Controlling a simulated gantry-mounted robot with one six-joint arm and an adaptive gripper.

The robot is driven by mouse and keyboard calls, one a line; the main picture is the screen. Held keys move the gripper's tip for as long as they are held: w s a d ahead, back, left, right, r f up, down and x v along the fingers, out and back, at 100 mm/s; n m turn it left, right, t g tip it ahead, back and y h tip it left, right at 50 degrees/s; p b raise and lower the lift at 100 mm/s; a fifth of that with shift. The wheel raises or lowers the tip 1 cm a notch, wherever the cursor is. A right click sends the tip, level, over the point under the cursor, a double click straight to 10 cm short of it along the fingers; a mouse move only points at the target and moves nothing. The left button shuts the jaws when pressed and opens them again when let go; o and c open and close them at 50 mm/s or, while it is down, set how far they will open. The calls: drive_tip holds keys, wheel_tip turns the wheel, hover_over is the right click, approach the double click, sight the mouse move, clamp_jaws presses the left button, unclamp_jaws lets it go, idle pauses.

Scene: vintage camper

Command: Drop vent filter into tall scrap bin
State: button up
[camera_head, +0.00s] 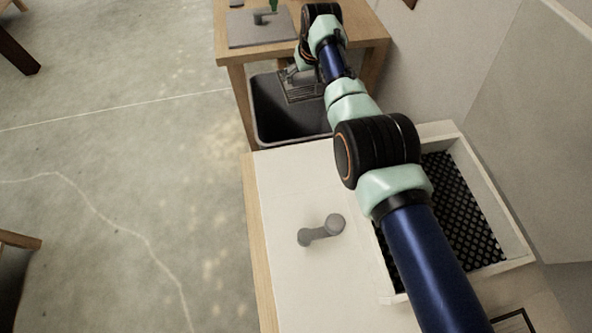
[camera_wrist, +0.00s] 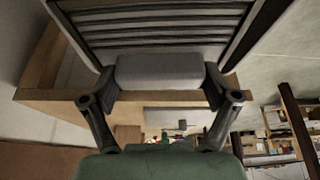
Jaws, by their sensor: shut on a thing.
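The vent filter (camera_head: 304,91) is a grey slatted panel, held by my gripper (camera_head: 291,74) over the mouth of the dark scrap bin (camera_head: 264,112). In the wrist view the filter (camera_wrist: 155,25) fills the top, its dark slats running across the picture. My gripper (camera_wrist: 158,72) is shut on its near edge, with a pale grey pad against it. The bin stands between two wooden tables. Part of its right side is hidden behind my arm and the filter, and its floor is too dark to make out.
A wooden table (camera_head: 236,60) with a grey plate (camera_head: 262,30) stands just beyond the bin. A near white-topped counter (camera_head: 290,190) carries a grey handle-like object (camera_head: 321,231) and a white tray (camera_head: 513,246) with black mesh. Open floor lies to the left.

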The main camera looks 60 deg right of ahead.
sight(305, 89)
wheel_tip(305, 89, down, 6)
drive_tip(key=b, duration=0.5)
drive_tip(key=shift+r, duration=0.1)
drive_tip(key=o, duration=1)
drive_tip(key=shift+c, duration=0.2)
drive_tip(key=shift+r, duration=0.1)
wheel_tip(305, 89, up, 10)
drive_tip(key=shift+f, duration=0.1)
